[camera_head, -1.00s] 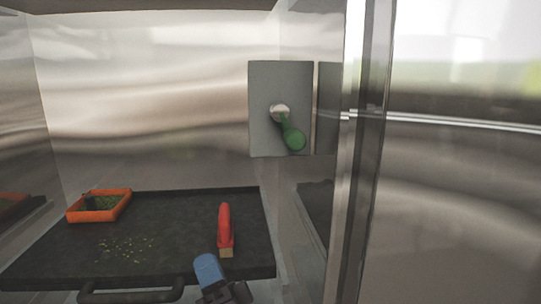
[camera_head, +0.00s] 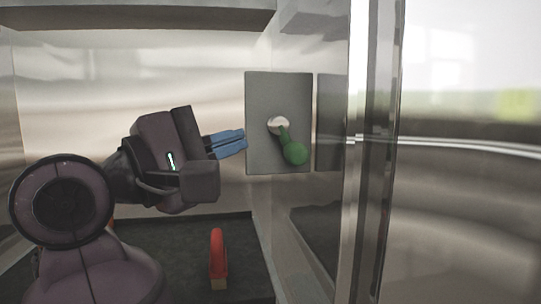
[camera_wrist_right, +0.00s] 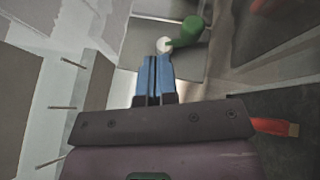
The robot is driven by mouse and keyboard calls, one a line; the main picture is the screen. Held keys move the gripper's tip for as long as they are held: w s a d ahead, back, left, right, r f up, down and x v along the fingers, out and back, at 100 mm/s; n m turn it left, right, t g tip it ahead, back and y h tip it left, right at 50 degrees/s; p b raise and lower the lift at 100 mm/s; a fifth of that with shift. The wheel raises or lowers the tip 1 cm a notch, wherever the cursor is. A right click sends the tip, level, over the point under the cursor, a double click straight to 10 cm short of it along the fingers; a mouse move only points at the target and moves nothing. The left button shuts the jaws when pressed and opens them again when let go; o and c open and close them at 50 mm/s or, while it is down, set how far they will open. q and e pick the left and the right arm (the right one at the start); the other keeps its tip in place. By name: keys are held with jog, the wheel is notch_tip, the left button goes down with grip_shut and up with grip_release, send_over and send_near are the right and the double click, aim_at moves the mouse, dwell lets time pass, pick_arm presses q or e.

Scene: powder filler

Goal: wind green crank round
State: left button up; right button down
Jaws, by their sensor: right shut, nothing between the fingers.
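The green crank (camera_head: 290,146) has a pale round hub (camera_head: 278,125) on a grey wall plate (camera_head: 259,100), and its knob hangs down to the right of the hub. The crank also shows in the right wrist view (camera_wrist_right: 186,34), just beyond my fingertips. My right gripper (camera_head: 243,139) has blue fingers, shut and empty, pointing right at the plate, left of the crank and apart from it. In the right wrist view the fingers (camera_wrist_right: 157,62) lie side by side. My left gripper is in no view.
A metal door frame (camera_head: 360,200) rises right of the plate. My arm hides the left part of the tray.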

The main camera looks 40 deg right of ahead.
jog(key=m+t+y, duration=0.1)
jog(key=t+y, duration=0.1)
jog(key=m+t+y+b, duration=0.2)
jog(key=t+y, duration=0.1)
jog(key=y, duration=0.1)
send_near(286, 151)
jog(key=w+d, duration=0.2)
jog(key=w, duration=0.2)
jog(key=shift+n, duration=0.3)
jog(key=d, duration=0.1)
jog(key=s+d+f, duration=0.2)
jog(key=d, duration=0.1)
